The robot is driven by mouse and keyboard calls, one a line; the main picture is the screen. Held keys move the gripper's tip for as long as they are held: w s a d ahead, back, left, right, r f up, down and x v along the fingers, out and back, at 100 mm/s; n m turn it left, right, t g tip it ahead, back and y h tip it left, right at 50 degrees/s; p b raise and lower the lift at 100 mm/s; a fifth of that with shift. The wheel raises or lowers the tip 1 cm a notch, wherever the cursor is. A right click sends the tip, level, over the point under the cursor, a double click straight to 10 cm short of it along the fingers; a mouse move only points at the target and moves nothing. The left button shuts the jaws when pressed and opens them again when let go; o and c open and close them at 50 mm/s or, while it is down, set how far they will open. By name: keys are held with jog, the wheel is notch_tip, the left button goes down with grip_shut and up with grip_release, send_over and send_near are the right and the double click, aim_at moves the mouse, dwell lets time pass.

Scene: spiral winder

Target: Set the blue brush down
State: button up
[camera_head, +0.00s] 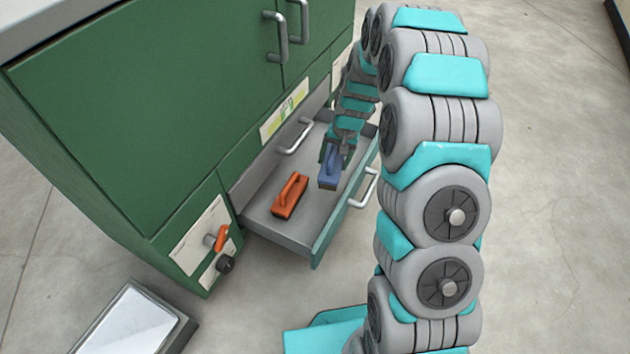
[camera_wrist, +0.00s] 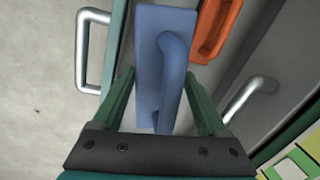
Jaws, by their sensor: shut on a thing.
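The blue brush (camera_head: 329,167) is in or just above the open drawer (camera_head: 262,215) of the green cabinet, at the drawer's right part. In the wrist view the blue brush (camera_wrist: 163,75) lies between the two green fingers of my gripper (camera_wrist: 160,95), which is shut on it. My gripper (camera_head: 337,148) reaches down from above in the head view. I cannot tell whether the brush's underside touches the drawer floor. An orange brush (camera_head: 290,195) lies in the drawer to the left of the blue one, apart from it; it also shows in the wrist view (camera_wrist: 215,28).
The green cabinet (camera_head: 140,110) stands behind the drawer, with metal handles (camera_head: 277,38). The drawer's front handle (camera_head: 366,188) sticks out to the right. An orange knob (camera_head: 221,238) is on the cabinet's lower panel. A grey tray-like box (camera_head: 135,322) is at bottom left.

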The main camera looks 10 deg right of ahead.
jog(key=w, duration=0.1)
jog(key=w+f+m+b, duration=0.1)
jog(key=w+b, duration=0.1)
jog(key=shift+d+f+m, duration=0.35)
jog(key=shift+f+m, duration=0.05)
jog(key=shift+w+a+m+b, duration=0.15)
jog(key=shift+w+m+b, duration=0.25)
jog(key=shift+b, duration=0.1)
notch_tip(320, 180, down, 10)
jog(key=shift+r+b, duration=0.2)
jog(key=shift+b, duration=0.45)
jog(key=shift+s+f, duration=0.1)
jog(key=o, duration=1.4)
jog(key=shift+c, duration=0.2)
jog(key=shift+t, duration=0.3)
